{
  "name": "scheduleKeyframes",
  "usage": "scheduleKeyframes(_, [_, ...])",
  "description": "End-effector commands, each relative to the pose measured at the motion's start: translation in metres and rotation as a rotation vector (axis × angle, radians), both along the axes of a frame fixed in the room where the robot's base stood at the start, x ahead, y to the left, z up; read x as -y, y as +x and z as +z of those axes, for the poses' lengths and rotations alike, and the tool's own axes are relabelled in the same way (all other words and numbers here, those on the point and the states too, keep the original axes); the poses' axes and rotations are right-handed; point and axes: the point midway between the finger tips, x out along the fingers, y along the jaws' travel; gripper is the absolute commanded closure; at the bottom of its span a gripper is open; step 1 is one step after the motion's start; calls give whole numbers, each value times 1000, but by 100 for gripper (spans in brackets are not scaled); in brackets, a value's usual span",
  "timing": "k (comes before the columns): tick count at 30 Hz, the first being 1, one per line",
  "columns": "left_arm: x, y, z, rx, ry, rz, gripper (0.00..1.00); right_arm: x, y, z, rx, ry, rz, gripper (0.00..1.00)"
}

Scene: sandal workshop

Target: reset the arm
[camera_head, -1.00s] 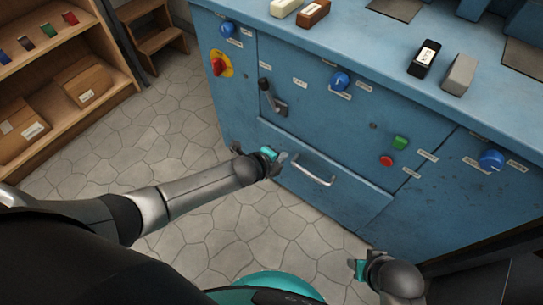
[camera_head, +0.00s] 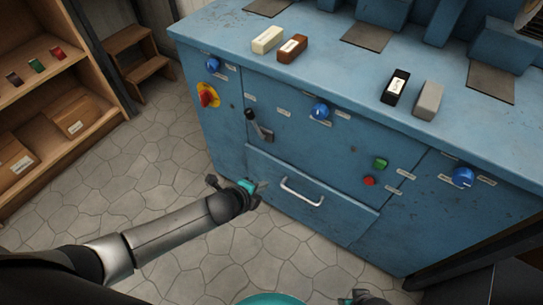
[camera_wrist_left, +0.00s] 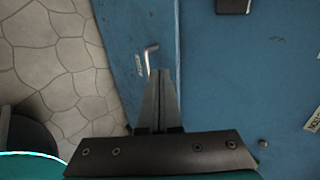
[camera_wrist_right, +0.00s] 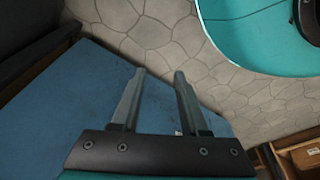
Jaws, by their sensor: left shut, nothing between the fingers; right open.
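My left gripper (camera_head: 258,188) reaches in from the left in the head view, in front of the blue cabinet near its drawer. Its fingers are shut with nothing between them, as the left wrist view (camera_wrist_left: 158,100) also shows. The drawer handle (camera_head: 301,191) is to the right of the gripper, apart from it. My right gripper shows only in part at the bottom edge of the head view. In the right wrist view my right gripper (camera_wrist_right: 155,98) is open and empty, its two fingers apart.
The blue cabinet (camera_head: 225,130) carries a lever, knobs, a red switch and buttons. Cream, brown, black and grey blocks lie on its top. A wooden shelf (camera_head: 75,100) with boxes and a step stool (camera_head: 140,65) stand at left. The stone floor (camera_head: 130,180) between is clear.

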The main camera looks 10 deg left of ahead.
Motion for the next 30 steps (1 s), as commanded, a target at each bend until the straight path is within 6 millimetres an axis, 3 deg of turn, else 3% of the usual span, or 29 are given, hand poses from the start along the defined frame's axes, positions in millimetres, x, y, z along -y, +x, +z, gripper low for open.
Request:
scheduleKeyframes(8, [-3, -2, -2, -11, -9, 19, 100, 1, -1, -1, -1, -1, 1, 56])
scheduleKeyframes(11, [-16, -9, -15, -60, -55, 113, 100, 5, -6, -6, -5, -6, 2, 56])
scheduleKeyframes(14, [-40, -30, -39, -154, -147, 304, 100, 12, -16, -14, -8, -14, 3, 56])
scheduleKeyframes(17, [-69, -71, -73, -276, -263, 566, 100, 22, -31, -24, -13, -23, 4, 56])
scheduleKeyframes(21, [-99, -155, -116, -436, -410, 960, 100, 38, -53, -34, -15, -36, 6, 56])
scheduleKeyframes(24, [-109, -218, -137, -521, -486, 1204, 100, 47, -68, -38, -15, -44, 5, 56])
scheduleKeyframes(27, [-111, -266, -148, -575, -531, 1383, 100, 54, -79, -40, -16, -49, 5, 56])
scheduleKeyframes(30, [-111, -298, -153, -605, -556, 1494, 100, 58, -86, -41, -15, -52, 5, 56])
